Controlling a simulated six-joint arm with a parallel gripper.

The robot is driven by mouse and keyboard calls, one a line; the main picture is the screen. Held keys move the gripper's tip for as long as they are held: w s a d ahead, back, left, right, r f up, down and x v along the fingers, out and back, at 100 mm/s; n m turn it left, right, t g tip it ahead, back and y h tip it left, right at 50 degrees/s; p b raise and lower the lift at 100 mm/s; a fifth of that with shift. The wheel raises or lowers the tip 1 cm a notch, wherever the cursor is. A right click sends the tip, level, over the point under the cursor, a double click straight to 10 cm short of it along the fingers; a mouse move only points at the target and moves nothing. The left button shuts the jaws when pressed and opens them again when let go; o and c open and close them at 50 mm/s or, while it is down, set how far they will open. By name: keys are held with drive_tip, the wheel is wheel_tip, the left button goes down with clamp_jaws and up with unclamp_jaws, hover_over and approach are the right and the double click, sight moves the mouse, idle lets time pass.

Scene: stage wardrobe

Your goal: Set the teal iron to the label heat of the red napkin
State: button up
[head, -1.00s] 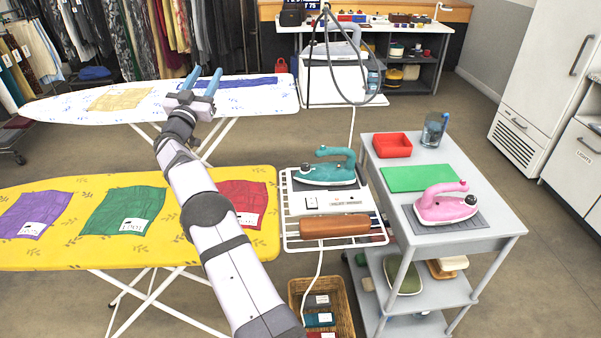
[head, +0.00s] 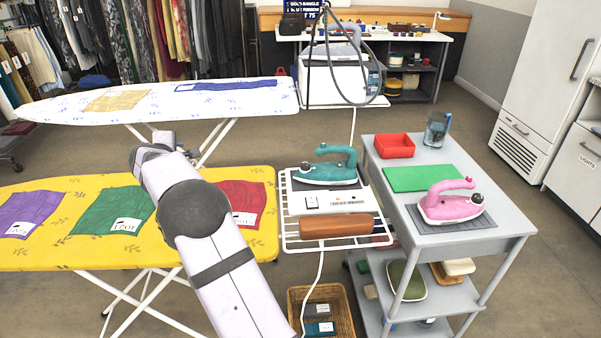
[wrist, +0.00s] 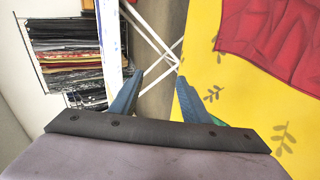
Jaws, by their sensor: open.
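The teal iron (head: 328,168) rests on a dark pad on the white wire rack in the head view, right of the yellow board. Its dial setting is too small to read. The red napkin (head: 247,202) lies on the right end of the yellow ironing board, partly behind my arm; its white label (head: 243,219) shows but is only partly legible. The red napkin also shows in the wrist view (wrist: 275,42), without its label. My gripper (wrist: 152,85) is open and empty near the yellow board's edge, left of the red napkin in that view.
The yellow board (head: 60,255) also bears a purple napkin (head: 30,210) and a green napkin (head: 115,208). A pink iron (head: 448,205) stands on the grey cart (head: 450,243) at right. A brown roll (head: 336,226) lies on the rack's front. A basket (head: 342,312) sits below.

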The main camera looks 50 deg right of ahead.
sight(302, 167)
drive_tip(key=s+d+f+n+g+h, duration=0.1)
drive_tip(key=s+d+g+h, duration=0.1)
drive_tip(key=s, duration=0.3)
drive_tip(key=s+d+f+n+g+h+b, duration=0.1)
drive_tip(key=s+d+f+g+h, duration=0.1)
drive_tip(key=s+d, duration=0.3)
drive_tip(key=s+d+f+n+g+h, duration=0.1)
drive_tip(key=s+d+f+g+h, duration=0.1)
drive_tip(key=s+d, duration=0.2)
drive_tip(key=shift+s+d+n+b, duration=0.3)
drive_tip(key=shift+s+b, duration=0.1)
drive_tip(key=shift+s, duration=0.2)
drive_tip(key=s+d+n+g+h, duration=0.1)
drive_tip(key=s, duration=0.2)
drive_tip(key=s+d+n+g+h, duration=0.1)
drive_tip(key=s, duration=0.2)
drive_tip(key=s+d+n+g+h+b, duration=0.1)
drive_tip(key=s+n+g, duration=0.1)
drive_tip(key=s, duration=0.1)
drive_tip(key=shift+s+d+r+h, duration=0.25)
drive_tip(key=shift+s+d+h, duration=0.15)
drive_tip(key=shift+s+d+r+n+g, duration=0.1)
drive_tip(key=shift+s+r+n+g, duration=0.05)
drive_tip(key=shift+s+n+g, duration=0.2)
drive_tip(key=shift+s+d, duration=0.2)
drive_tip(key=shift+d, duration=1.65)
drive_tip(key=shift+s+d, duration=0.15)
drive_tip(key=shift+d, duration=1.65)
drive_tip(key=shift+c, duration=0.3)
drive_tip(key=c, duration=1)
